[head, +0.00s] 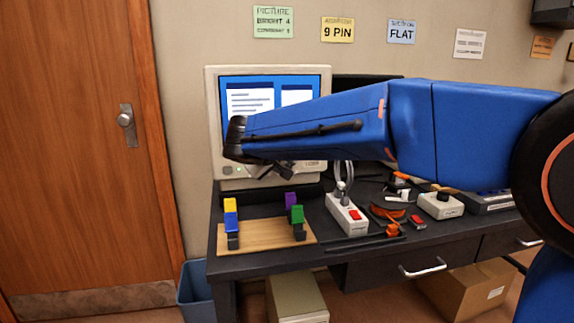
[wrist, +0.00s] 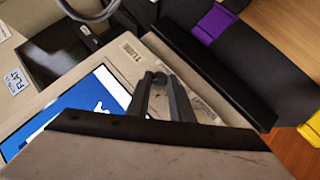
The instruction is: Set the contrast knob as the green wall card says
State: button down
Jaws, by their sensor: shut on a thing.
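The green wall card (head: 273,21) hangs above the monitor. It reads PICTURE, BRIGHT 4, and a contrast line whose digit is too small to be sure of, perhaps 1. The beige monitor (head: 213,120) stands on the desk with its screen lit. My gripper (head: 277,169) is at its lower front bezel, below the screen. In the wrist view my gripper (wrist: 159,79) is shut at the bezel (wrist: 142,66), between two printed labels. The fingers hide the knob they hold, and I cannot read its pointer or confirm which knob it is.
A wooden board (head: 265,238) with coloured blocks lies in front of the monitor. Yellow (head: 338,29) and blue (head: 401,32) cards hang nearby.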

jog(key=shift+a+f+n+t+h, duration=0.1)
jog(key=shift+f+n+t+h, duration=0.1)
jog(key=shift+n+t+h, duration=0.4)
jog(key=shift+a+f+n+t+h, duration=0.15)
jog(key=shift+n+t+h, duration=0.25)
jog(key=shift+n+h, duration=0.3)
jog(key=shift+s, duration=0.1)
jog(key=c, duration=1.6)
grip_release()
jog(key=shift+d, duration=0.1)
jog(key=v, duration=1.7)
jog(key=shift+s+a+f, duration=0.15)
jog(key=shift+a, duration=0.1)
